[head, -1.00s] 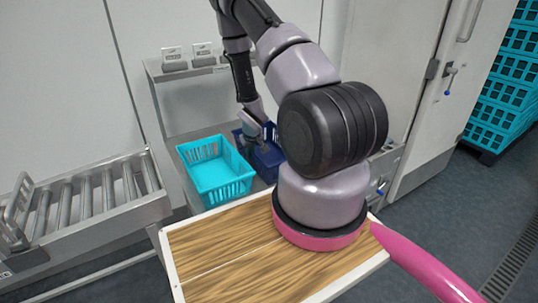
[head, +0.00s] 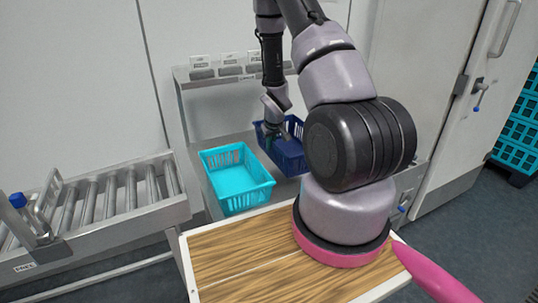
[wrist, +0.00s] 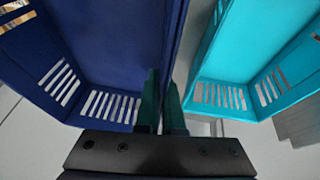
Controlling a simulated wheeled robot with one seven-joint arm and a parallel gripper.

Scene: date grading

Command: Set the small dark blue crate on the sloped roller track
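The small dark blue crate (head: 292,154) is at the steel stand, right of the cyan crate. In the wrist view the dark blue crate (wrist: 105,50) fills the left side. My gripper (head: 275,120) is at its left wall. In the wrist view my gripper (wrist: 162,98) has one finger inside the crate and one outside, closed on the wall. The crate looks level and slightly higher than before; whether its base is clear of the shelf is hard to tell. The sloped roller track (head: 125,219) is at the left, with no crate on its visible rollers.
The cyan crate (head: 237,202) sits close beside the blue one; it also shows in the wrist view (wrist: 235,60). A wooden-topped surface (head: 235,255) is in front, below my arm. A metal bracket with a blue knob (head: 17,200) stands at the track's left part.

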